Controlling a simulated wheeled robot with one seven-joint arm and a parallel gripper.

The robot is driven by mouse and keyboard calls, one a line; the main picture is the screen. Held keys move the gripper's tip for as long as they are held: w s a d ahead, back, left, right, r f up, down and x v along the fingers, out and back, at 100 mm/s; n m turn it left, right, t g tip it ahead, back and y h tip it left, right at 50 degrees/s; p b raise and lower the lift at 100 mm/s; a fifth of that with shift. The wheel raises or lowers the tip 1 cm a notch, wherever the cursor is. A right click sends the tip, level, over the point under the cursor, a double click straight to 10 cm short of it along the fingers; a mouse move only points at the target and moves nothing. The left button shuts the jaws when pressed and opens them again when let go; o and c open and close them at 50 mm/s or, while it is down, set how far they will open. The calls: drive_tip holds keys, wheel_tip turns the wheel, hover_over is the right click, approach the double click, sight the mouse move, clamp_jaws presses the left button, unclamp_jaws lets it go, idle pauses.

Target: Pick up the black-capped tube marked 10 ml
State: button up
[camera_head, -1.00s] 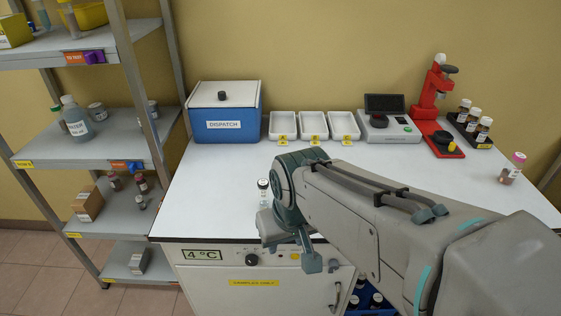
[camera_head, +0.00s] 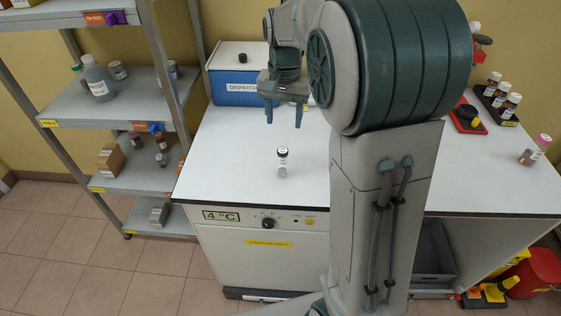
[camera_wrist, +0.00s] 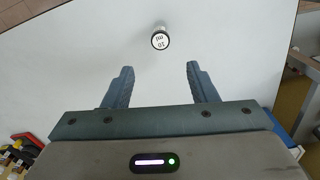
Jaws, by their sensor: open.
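The black-capped tube (camera_head: 283,163) stands upright on the white worktop near its front edge, above the cabinet marked 4 °C. My gripper (camera_head: 286,114) is open and empty, above the worktop and farther back than the tube in the head view. In the wrist view my gripper (camera_wrist: 159,72) has its two fingers apart, with the tube beyond the fingertips, roughly centred between them. Nothing hides the tube.
A blue DISPATCH box (camera_head: 232,92) stands at the back left, partly behind my gripper. A rack of dark bottles (camera_head: 497,97) and a pink-capped bottle (camera_head: 537,148) stand at the right. A metal shelf (camera_head: 110,115) is at the left. The worktop around the tube is clear.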

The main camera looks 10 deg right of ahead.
sight(283, 149)
wheel_tip(283, 149, down, 8)
drive_tip(key=shift+f, duration=0.1)
drive_tip(key=shift+s+a+f+p, duration=0.1)
drive_tip(key=shift+f+p, duration=0.4)
drive_tip(key=shift+f, duration=2.2)
drive_tip(key=c, duration=1)
